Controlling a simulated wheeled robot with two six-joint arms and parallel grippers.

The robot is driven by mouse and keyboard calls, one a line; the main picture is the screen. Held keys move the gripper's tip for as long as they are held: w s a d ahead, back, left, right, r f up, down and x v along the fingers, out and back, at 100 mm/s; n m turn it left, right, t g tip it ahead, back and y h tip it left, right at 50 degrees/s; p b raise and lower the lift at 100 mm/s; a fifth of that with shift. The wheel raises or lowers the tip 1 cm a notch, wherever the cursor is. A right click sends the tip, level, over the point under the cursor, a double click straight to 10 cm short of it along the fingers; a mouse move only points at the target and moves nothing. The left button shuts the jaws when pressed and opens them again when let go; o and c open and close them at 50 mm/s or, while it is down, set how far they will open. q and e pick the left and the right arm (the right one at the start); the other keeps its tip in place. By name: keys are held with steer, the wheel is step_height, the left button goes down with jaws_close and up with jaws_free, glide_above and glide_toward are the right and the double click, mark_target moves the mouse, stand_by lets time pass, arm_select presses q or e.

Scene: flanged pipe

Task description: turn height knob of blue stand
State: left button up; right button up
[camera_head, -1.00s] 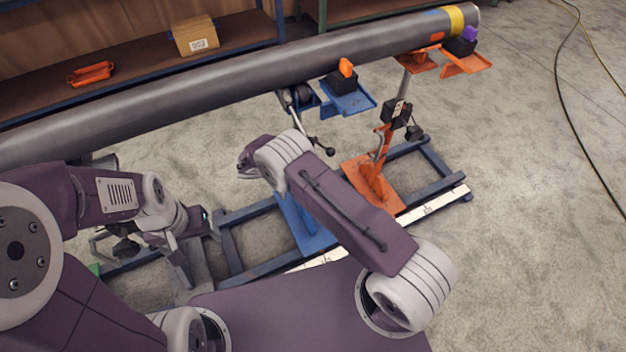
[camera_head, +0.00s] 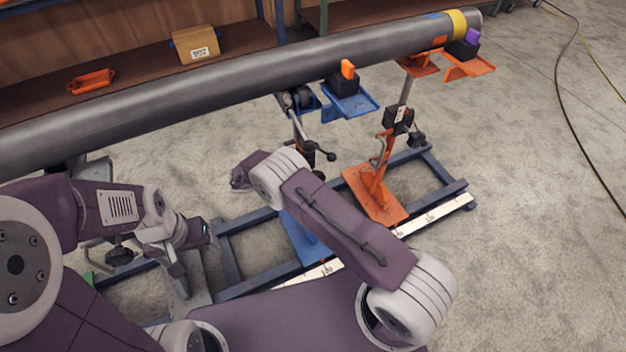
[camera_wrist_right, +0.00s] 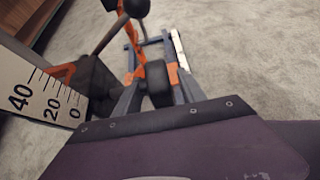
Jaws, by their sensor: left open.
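The blue stand has a blue tray (camera_head: 352,101) under the pipe (camera_head: 225,88) and a blue base (camera_head: 303,240) partly behind my right arm. A black knob with a lever (camera_head: 325,153) sits on its post, below the tray. The purple end of my right arm (camera_head: 243,172) is left of that post, apart from the knob in the picture. The right wrist view shows a purple plate and a white scale (camera_wrist_right: 42,92) marked 40, 20, 0. My left gripper (camera_head: 203,232) is open and empty at lower left, away from the knob.
An orange stand (camera_head: 378,190) with its own black knob stands right of the blue one. Both stand on a blue frame with a white ruler (camera_head: 435,215). A shelf behind holds a cardboard box (camera_head: 196,44) and an orange item (camera_head: 92,81). Floor at right is clear except for cables.

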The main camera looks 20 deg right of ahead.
steer(key=v, duration=0.9)
